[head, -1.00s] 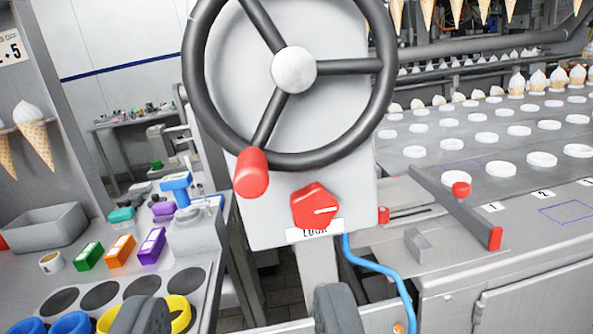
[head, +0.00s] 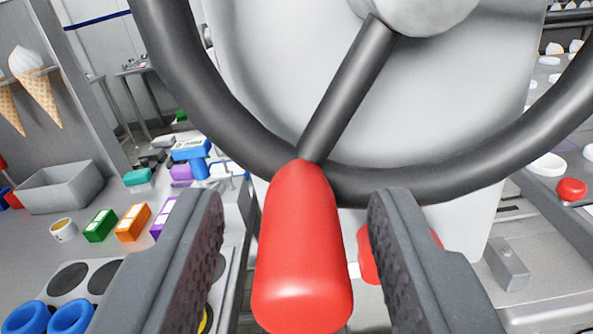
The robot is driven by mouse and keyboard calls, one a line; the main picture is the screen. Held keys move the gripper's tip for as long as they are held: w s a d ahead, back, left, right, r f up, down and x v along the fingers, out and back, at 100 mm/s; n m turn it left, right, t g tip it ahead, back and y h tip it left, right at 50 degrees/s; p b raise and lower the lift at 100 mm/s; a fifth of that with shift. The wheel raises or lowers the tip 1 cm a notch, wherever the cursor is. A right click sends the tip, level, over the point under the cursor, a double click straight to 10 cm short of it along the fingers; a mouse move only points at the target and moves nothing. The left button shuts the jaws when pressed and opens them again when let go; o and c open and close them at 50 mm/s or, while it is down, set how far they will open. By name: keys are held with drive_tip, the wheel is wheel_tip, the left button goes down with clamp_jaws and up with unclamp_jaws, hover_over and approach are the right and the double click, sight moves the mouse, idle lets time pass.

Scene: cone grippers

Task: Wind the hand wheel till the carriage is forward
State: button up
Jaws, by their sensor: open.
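The black hand wheel (head: 450,176) fills the upper part of the head view, with its grey hub (head: 425,10) at the top edge. Its red handle (head: 303,250) sits at the lower left of the rim, by a spoke, and points toward me. My gripper (head: 300,240) is open, with one dark finger on each side of the handle. Gaps show between the fingers and the handle, so they look apart from it. A red knob (head: 368,258) on the panel is mostly hidden behind the right finger. I cannot make out the carriage.
On the left bench are a grey bin (head: 62,190), a cup (head: 63,231), a green box (head: 101,225), an orange box (head: 132,222) and blue rings (head: 70,317). A blue device (head: 192,152) stands behind. At right is a red-knobbed lever (head: 571,189) and a grey block (head: 507,263).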

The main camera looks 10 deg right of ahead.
drive_tip(key=shift+w+d, duration=0.1)
drive_tip(key=shift+w, duration=0.15)
drive_tip(key=shift+c, duration=0.2)
